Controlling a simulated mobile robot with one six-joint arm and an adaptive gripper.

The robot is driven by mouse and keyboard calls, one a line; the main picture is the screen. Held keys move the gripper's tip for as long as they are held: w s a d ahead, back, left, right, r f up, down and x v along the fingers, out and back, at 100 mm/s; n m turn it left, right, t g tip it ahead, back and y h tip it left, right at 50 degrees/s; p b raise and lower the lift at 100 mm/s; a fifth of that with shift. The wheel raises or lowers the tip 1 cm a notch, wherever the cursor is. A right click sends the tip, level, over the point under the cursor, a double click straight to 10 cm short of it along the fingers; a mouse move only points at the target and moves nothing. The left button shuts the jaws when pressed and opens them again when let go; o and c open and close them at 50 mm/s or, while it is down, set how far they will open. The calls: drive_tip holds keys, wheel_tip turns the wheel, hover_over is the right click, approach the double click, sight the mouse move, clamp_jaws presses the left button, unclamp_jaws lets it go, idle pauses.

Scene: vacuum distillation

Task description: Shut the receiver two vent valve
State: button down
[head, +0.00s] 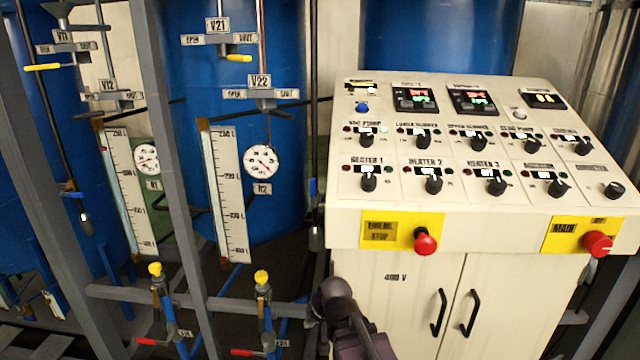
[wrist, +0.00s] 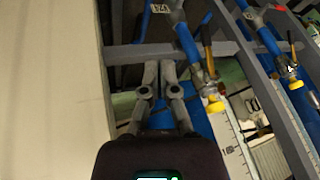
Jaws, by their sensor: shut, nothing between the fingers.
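Receiver two (head: 185,75) is the blue tank behind the gauge marked R2. Two tagged valves sit on it: V21 (head: 218,39) above and V22 (head: 260,95) below, each with an open/shut plate. V21's yellow handle (head: 239,58) points right, toward the shut side. V22's handle is dark and its position is hard to read. I cannot tell from the tags which is the vent. My gripper (wrist: 160,66) is shut and empty in the wrist view, apart from V21 and V22. In the head view only my dark arm shows low in the middle; the fingertips are not clear.
The control cabinet (head: 400,232) fills the right side. Grey frame posts (head: 165,130) stand before the tanks. Lower valves with yellow caps (head: 262,277) and red handles (head: 243,352) stand below. V11's yellow handle (head: 42,67) points left. A level scale (head: 226,200) stands beside the R2 gauge (head: 261,162).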

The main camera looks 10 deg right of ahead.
drive_tip(key=w+a+r+m+t+y+p, duration=0.25)
drive_tip(key=w+a+r+t, duration=0.2)
drive_tip(key=r, duration=0.45)
drive_tip(key=w+a+r+m+t+y+p, duration=0.15)
drive_tip(key=w+a+r+t+p, duration=0.3)
drive_tip(key=r, duration=0.45)
drive_tip(key=w+d+r+m+t+h+p, duration=0.1)
drive_tip(key=w+r+m+t+h, duration=0.15)
drive_tip(key=r+m, duration=0.2)
drive_tip(key=w+d+r+m+t+h+p, duration=0.1)
drive_tip(key=d+r+m+t+h, duration=0.15)
drive_tip(key=r+m, duration=0.2)
drive_tip(key=m+g+h+p, duration=0.3)
drive_tip(key=m+h+p, duration=0.1)
drive_tip(key=m+h, duration=0.8)
approach(313, 193)
drive_tip(key=shift+s+d+r, duration=0.35)
drive_tip(key=shift+r, duration=0.2)
drive_tip(key=shift+s+d+r, duration=0.3)
drive_tip(key=shift+d+r, duration=0.05)
drive_tip(key=shift+r, duration=0.2)
drive_tip(key=shift+w, duration=0.1)
drive_tip(key=x, duration=0.9)
drive_tip(key=shift+w+d, duration=0.25)
drive_tip(key=shift+d, duration=0.1)
drive_tip(key=shift+d+f+g, duration=0.15)
drive_tip(key=shift+g, duration=0.15)
